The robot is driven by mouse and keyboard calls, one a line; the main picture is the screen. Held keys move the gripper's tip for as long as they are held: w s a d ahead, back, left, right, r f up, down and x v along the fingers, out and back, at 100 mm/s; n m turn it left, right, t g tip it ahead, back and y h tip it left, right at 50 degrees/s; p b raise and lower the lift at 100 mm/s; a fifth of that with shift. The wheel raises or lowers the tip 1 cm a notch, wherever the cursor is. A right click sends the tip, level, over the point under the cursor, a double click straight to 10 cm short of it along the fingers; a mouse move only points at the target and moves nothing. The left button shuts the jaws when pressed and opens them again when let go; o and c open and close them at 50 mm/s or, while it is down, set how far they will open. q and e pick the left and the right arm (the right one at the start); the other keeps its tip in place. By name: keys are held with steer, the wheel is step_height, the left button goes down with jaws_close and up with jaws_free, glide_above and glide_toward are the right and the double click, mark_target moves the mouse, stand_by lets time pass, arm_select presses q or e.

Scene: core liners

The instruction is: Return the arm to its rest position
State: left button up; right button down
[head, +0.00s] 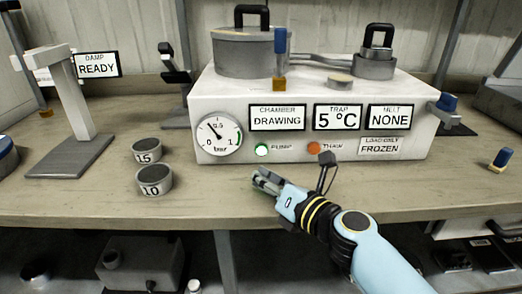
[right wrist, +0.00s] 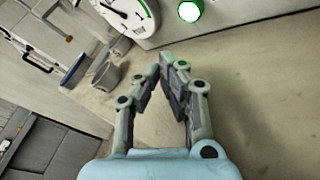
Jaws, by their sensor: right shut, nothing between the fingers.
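My right gripper (head: 264,178) reaches in from the lower right of the head view, above the bench in front of the white machine (head: 225,98). It is shut and empty. In the right wrist view its fingers (right wrist: 163,75) point toward the machine's front, with bare bench beneath them. The fingertips are near the green pump button (head: 262,150), which is lit; I cannot tell the exact gap. The button also shows in the right wrist view (right wrist: 190,11). My left gripper is not in view.
Two grey cups marked 1.5 (head: 146,158) and 10 (head: 154,190) stand left of my right gripper. A grey stand (head: 75,110) with a READY display is farther left. The machine shows DRAWING, 5 °C and NONE. A small blue-topped piece (head: 502,158) stands far right. The bench front (head: 200,207) is clear.

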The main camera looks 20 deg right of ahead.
steer(key=s+a+n+g, duration=0.1)
steer(key=s+n, duration=0.1)
steer(key=n, duration=0.2)
steer(key=s+n+g+y, duration=0.1)
steer(key=s+n, duration=0.2)
steer(key=n, duration=0.2)
steer(key=s+a+n+g+y, duration=0.1)
steer(key=s+n, duration=0.1)
steer(key=n, duration=0.2)
steer(key=shift+s+a+n, duration=0.15)
steer(key=shift+a+n, duration=0.2)
steer(key=shift+n, duration=0.05)
steer(key=s+d+n+g+h, duration=0.45)
steer(key=s+d+n, duration=0.25)
steer(key=s+n, duration=0.5)
steer(key=s+d+n+g+h, duration=0.45)
steer(key=s+d+n, duration=0.25)
steer(key=s+n, duration=0.5)
steer(key=s+d+f+n+g, duration=0.1)
steer(key=d+f+n+g, duration=0.15)
steer(key=f, duration=2.55)
steer(key=s+d+f, duration=0.1)
steer(key=s+f, duration=1.4)
steer(key=s, duration=0.2)
steer(key=shift+s+d+m, duration=0.35)
steer(key=shift+s, duration=0.05)
